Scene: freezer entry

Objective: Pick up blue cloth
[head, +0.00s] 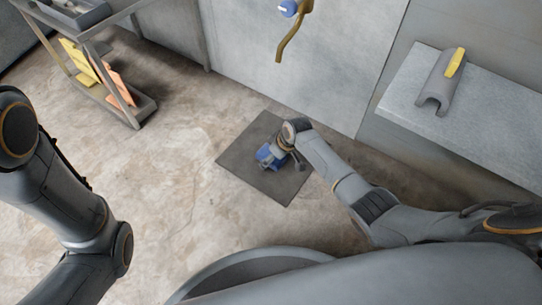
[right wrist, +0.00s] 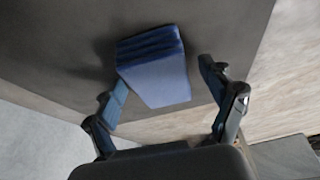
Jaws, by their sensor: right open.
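The blue cloth (head: 264,154) lies on the dark floor mat (head: 242,150) in the head view, partly hidden by my right gripper (head: 279,162). In the right wrist view the cloth (right wrist: 155,75) is a folded stack with several layers along one edge. My right gripper (right wrist: 162,84) is open, with one finger on each side of the cloth. The left finger looks close to the cloth's edge, and a gap shows at the right finger. I cannot tell whether either finger touches it. My left arm shows at the left of the head view, but its gripper is out of view.
A grey door with a brass handle (head: 290,42) stands behind the mat. A grey bench (head: 405,85) at the right bears a grey holder with a yellow piece (head: 455,62). A metal cart (head: 137,108) with yellow and orange items stands back left. Floor left of the mat is clear.

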